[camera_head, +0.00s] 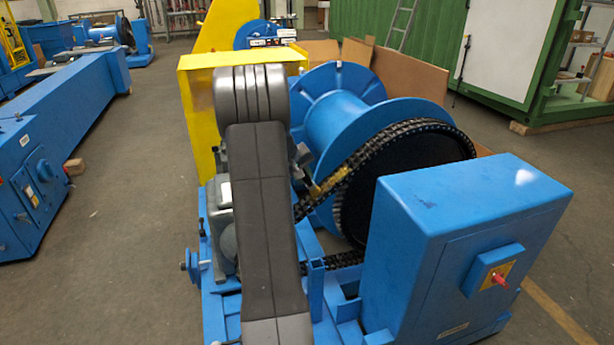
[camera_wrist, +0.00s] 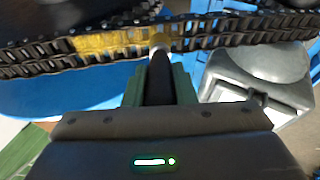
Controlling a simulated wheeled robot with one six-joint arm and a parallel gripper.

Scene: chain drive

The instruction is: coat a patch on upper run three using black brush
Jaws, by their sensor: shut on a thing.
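My gripper (camera_wrist: 160,90) is shut on the dark handle of the black brush (camera_wrist: 159,80) in the wrist view. The brush's pale tip (camera_wrist: 158,43) is at the chain's (camera_wrist: 225,40) upper run, at the right end of a yellow patch (camera_wrist: 110,42). Whether it touches the links or hovers just off them I cannot tell. In the head view the chain (camera_head: 392,142) runs from the big wheel down left, with the yellow patch (camera_head: 333,181) on it. My arm hides most of the gripper there. Which run is number three I cannot tell.
A blue drum (camera_head: 338,115) stands behind the chain, and a blue cabinet (camera_head: 455,235) stands close on the right. A yellow guard (camera_head: 198,110) is behind my arm. A grey housing (camera_wrist: 258,75) lies right of the brush. Open floor is at left.

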